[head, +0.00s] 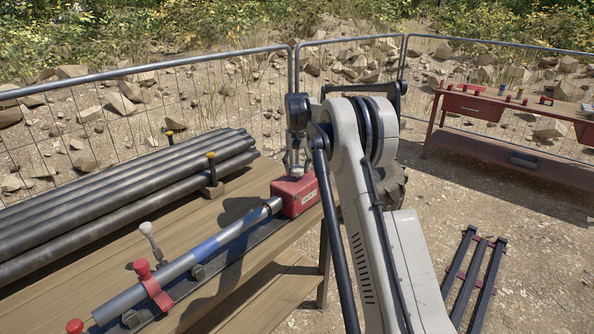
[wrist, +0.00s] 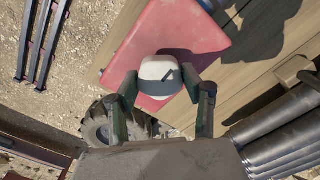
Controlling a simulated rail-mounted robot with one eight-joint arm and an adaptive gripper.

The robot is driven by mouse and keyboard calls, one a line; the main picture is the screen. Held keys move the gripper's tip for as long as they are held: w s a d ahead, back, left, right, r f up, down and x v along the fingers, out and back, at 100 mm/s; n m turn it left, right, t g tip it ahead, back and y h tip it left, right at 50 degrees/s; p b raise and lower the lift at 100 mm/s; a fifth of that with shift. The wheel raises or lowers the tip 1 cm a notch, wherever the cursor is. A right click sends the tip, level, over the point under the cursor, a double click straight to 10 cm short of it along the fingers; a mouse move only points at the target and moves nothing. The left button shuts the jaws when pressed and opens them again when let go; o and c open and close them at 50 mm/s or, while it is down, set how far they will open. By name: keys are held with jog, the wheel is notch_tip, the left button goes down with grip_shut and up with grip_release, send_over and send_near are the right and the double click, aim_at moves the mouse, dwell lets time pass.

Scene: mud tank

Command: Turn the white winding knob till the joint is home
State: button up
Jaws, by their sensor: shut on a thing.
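The white winding knob (wrist: 160,73) sits on top of the red box (wrist: 205,38), with a dark mark across its top. My gripper (wrist: 160,92) is over it, its two fingers shut on the knob's sides. In the head view my gripper (head: 297,158) points down onto the red box (head: 297,196), and the knob is mostly hidden there between the fingers. A pipe with a blue band (head: 208,247) runs from the red box toward the lower left along a dark rail. A bright ring (head: 273,204) shows at the joint by the box. I cannot tell how far the joint is closed.
A red clamp (head: 150,283) and a white-tipped lever (head: 150,236) stand along the pipe. Several dark pipes (head: 120,195) lie stacked behind on the wooden bench. A wire fence (head: 240,95) runs behind. A red workbench (head: 510,112) and black rails (head: 475,270) are at the right.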

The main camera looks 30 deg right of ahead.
aim_at(297, 168)
jog(key=shift+m+b, duration=0.35)
jog(key=shift+m, duration=1.85)
jog(key=o, duration=1.2)
jog(key=shift+c, duration=0.2)
jog(key=shift+r, duration=0.1)
notch_tip(297, 168, up, 12)
